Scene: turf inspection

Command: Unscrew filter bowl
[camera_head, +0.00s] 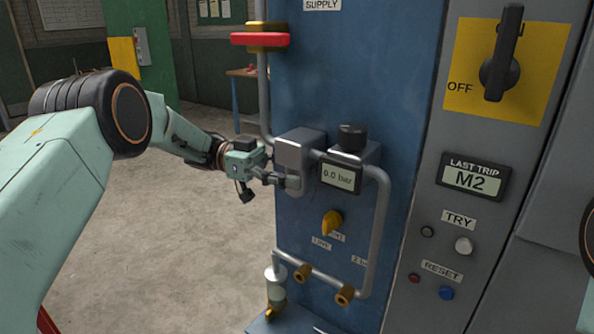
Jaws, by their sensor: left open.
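A grey filter block (300,150) is mounted on the blue panel, left of a gauge unit (342,175) that reads 0.0 bar and has a black knob on top. My left gripper (282,181) is open at the lower left of this block, its fingers pointing right. The fingers overlap the block's lower part, and I cannot tell whether they touch it. A bowl under the block is not clearly visible there. A pale cylindrical cup (275,279) with a brass lower fitting sits at the lower left pipe end; I cannot tell whether it is the filter bowl. My right gripper is out of view.
A red-handled valve (260,39) sits on the pipe above. Bare floor (180,240) lies left of the panel.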

